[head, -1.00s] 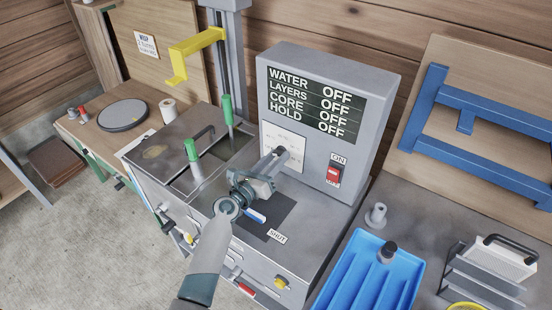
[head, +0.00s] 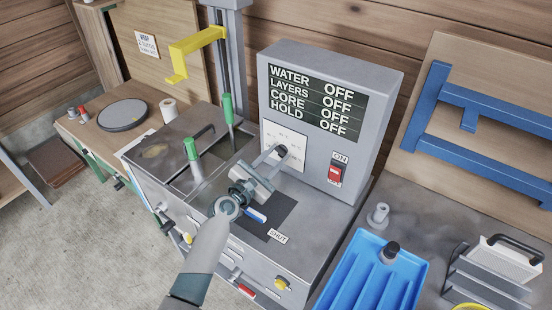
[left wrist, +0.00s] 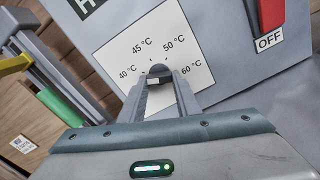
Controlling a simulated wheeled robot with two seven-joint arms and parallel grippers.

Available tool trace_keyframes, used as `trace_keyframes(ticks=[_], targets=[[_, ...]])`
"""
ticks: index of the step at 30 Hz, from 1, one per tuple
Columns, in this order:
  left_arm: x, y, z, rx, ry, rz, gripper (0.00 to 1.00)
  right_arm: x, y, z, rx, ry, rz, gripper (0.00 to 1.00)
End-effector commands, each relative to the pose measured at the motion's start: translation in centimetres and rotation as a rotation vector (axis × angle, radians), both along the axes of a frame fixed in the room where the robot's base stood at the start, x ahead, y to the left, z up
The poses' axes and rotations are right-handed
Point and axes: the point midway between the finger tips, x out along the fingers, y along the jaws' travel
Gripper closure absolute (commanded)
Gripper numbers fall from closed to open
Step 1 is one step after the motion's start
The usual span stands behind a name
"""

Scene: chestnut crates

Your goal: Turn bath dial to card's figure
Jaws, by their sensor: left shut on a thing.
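The bath dial is a small dark knob (left wrist: 163,70) on a white scale plate (left wrist: 190,32) marked 40, 45, 50 and 60 °C. In the head view the dial (head: 281,151) sits on the front of the grey control box. My left gripper (head: 277,153) has its two fingers on either side of the dial, shut on it; the fingers also show in the left wrist view (left wrist: 163,84). Which figure the dial points to I cannot tell surely. A white card (head: 146,45) hangs on the wooden board at the upper left; its print is too small to read.
The box's display (head: 316,101) reads OFF for water, layers, core and hold. A red switch (head: 335,174) is right of the dial. Green-handled tools (head: 228,110) stand in the bath at left. A blue tray (head: 372,275) lies at lower right.

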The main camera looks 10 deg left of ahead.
Motion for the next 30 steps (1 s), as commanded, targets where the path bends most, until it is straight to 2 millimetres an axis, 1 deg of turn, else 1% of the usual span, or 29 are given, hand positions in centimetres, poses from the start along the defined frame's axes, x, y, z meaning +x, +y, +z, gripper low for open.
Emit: trace_keyframes(ticks=[15,30], targets=[[0.1,0.2,0.1,0.454,-0.186,-0.001,0.93,0.0,0.0,-1.0,0.000,0.000,0.000,0.55],[0.1,0.3,0.3,0.878,-0.359,-0.002,0.93,0.0,0.0,-1.5,0.000,0.000,0.000,0.55]])
